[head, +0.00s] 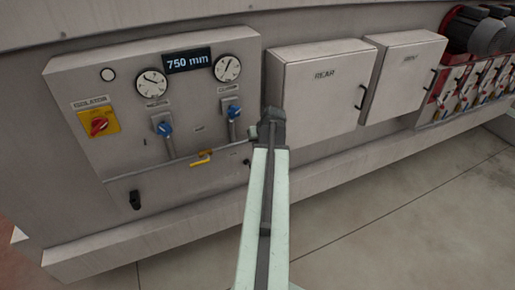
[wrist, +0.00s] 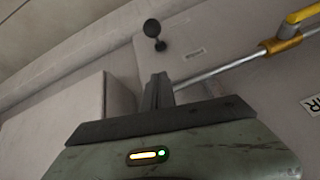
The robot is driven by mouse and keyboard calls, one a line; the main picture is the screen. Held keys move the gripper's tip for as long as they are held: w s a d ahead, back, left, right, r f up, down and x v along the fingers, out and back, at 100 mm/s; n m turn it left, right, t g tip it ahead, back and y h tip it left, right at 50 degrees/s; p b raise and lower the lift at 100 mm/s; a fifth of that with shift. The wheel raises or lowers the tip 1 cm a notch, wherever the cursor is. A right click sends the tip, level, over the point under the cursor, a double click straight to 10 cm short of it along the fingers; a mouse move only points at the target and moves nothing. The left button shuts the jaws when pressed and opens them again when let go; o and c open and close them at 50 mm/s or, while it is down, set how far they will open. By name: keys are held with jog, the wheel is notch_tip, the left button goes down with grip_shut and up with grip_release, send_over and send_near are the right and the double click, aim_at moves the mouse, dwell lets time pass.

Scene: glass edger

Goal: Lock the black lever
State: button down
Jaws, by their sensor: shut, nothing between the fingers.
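A small black lever (head: 135,200) sits on the lower sloped panel at the left in the head view. Another small dark piece (head: 246,162) shows on that panel just left of my arm. In the wrist view a black ball-ended lever (wrist: 152,28) stands out from a pale panel, above and slightly left of my fingers; which of the two dark pieces it is, I cannot tell for sure. My gripper (head: 271,118) is in front of the left edge of the REAR box. In the wrist view its fingers (wrist: 158,82) are shut, empty and apart from the ball-ended lever.
A yellow-handled valve (head: 202,158) on a pipe (wrist: 225,68) lies right of my fingers in the wrist view. The REAR box (head: 318,95) stands close by my gripper. Blue levers (head: 164,128) and a red-yellow isolator (head: 98,123) are farther left. The floor in front is clear.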

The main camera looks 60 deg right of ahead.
jog(key=f+b, duration=0.4)
jog(key=f, duration=0.1)
jog(key=w+f+b, duration=0.1)
jog(key=f+b, duration=0.2)
jog(key=shift+a+f, duration=0.2)
jog(key=shift+a, duration=0.15)
